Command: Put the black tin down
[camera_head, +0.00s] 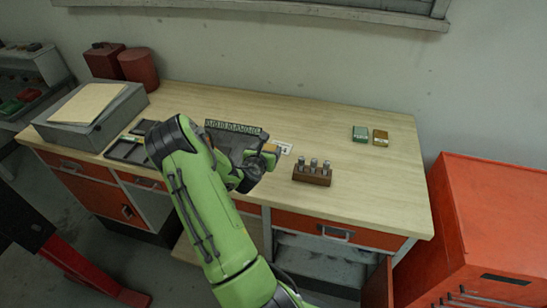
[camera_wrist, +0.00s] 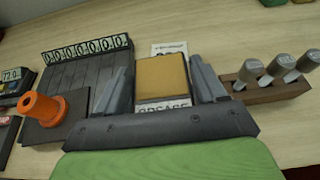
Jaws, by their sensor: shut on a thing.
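My gripper (camera_wrist: 164,88) is shut on a boxy tin (camera_wrist: 162,80), with one finger on each side of it. In the head view the tin (camera_head: 270,149) shows at the tip of my gripper, over the middle of the bench (camera_head: 340,125). A white printed card (camera_wrist: 168,48) lies just beyond the tin. I cannot tell whether the tin touches the bench top or hangs above it.
A wooden block with upright metal pieces (camera_head: 312,174) stands close to the right of my gripper. A dark rack with number plates (camera_head: 232,127) is on the left, with an orange cone piece (camera_wrist: 43,107) beside it. Green (camera_head: 360,134) and ochre (camera_head: 380,138) tins stand at the back right.

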